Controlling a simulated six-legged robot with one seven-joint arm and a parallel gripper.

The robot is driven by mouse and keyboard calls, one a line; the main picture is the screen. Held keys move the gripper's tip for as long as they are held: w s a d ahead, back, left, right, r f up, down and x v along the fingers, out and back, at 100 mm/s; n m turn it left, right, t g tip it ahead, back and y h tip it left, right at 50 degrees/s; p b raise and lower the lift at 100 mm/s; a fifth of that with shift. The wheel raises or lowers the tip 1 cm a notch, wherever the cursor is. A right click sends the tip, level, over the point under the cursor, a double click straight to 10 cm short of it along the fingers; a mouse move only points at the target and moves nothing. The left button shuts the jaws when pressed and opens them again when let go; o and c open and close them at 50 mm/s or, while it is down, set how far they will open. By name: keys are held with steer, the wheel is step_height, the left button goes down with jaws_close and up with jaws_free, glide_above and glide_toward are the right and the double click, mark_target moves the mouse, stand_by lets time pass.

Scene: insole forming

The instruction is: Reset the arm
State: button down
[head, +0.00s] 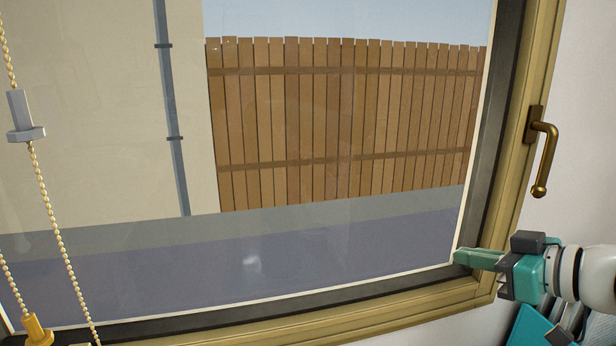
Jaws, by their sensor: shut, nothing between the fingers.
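My gripper (476,258) is at the lower right of the head view, in front of the lower right corner of the window frame. Its teal fingers point left and are shut with nothing between them. The white wrist of my arm runs off the right edge of the picture. I cannot tell whether the fingertips touch the window or are apart from it.
A closed-looking window with a wooden frame (400,308) fills most of the view. Its brass handle (545,160) sticks out above my gripper. Beaded cords (62,245) with a grey weight (24,118) and a yellow one (37,329) hang at the left.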

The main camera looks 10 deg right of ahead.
steer(key=s+a+f+m+g+h, duration=0.3)
steer(key=s+a+f, duration=0.1)
steer(key=a+f, duration=0.3)
steer(key=s+a+f+m+g+h, duration=0.3)
steer(key=a+f+h, duration=0.1)
steer(key=a+f, duration=0.3)
step_height(320, 180, down, 3)
steer(key=shift+s+a+r+g, duration=0.15)
steer(key=shift+s+a+g, duration=0.05)
steer(key=shift+s+g, duration=0.15)
